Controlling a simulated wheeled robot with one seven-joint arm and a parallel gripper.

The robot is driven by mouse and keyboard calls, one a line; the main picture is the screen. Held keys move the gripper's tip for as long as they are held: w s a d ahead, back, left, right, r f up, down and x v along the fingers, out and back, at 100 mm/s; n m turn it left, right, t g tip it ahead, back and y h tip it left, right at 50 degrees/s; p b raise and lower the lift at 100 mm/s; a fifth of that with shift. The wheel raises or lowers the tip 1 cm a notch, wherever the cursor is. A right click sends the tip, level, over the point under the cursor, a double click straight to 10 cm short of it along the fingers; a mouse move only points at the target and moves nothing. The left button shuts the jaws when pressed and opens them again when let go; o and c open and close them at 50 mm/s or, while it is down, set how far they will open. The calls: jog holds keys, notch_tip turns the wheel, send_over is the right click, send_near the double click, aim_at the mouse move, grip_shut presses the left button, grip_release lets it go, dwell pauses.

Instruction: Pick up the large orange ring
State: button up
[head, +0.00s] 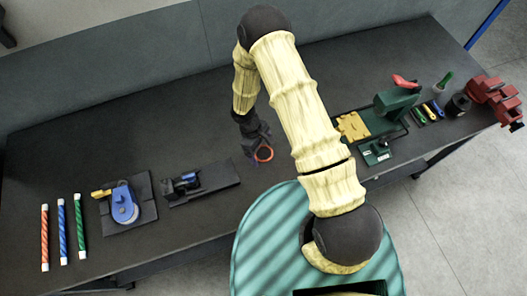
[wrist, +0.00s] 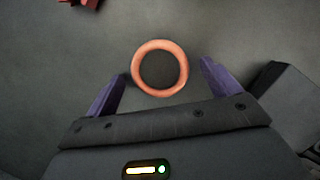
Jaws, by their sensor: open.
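The large orange ring (wrist: 160,90) lies flat on the dark bench top. In the wrist view it sits between the two purple fingers of my gripper (wrist: 162,84), a little beyond their tips, with bare surface showing through its hole. My gripper is open and empty, with a gap on each side of the ring. Whether the fingers are at the ring's height I cannot tell.
On the dark bench (head: 210,235), a tool on a black base (head: 200,184) and a blue device (head: 124,204) stand left of the ring. Several striped rods (head: 62,232) lie at far left. A green machine (head: 394,102) and a red vise (head: 494,96) stand right.

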jog(key=shift+c, duration=0.2)
jog(key=c, duration=1.1)
jog(key=shift+r, duration=0.15)
notch_tip(320, 180, up, 10)
jog(key=b, duration=0.3)
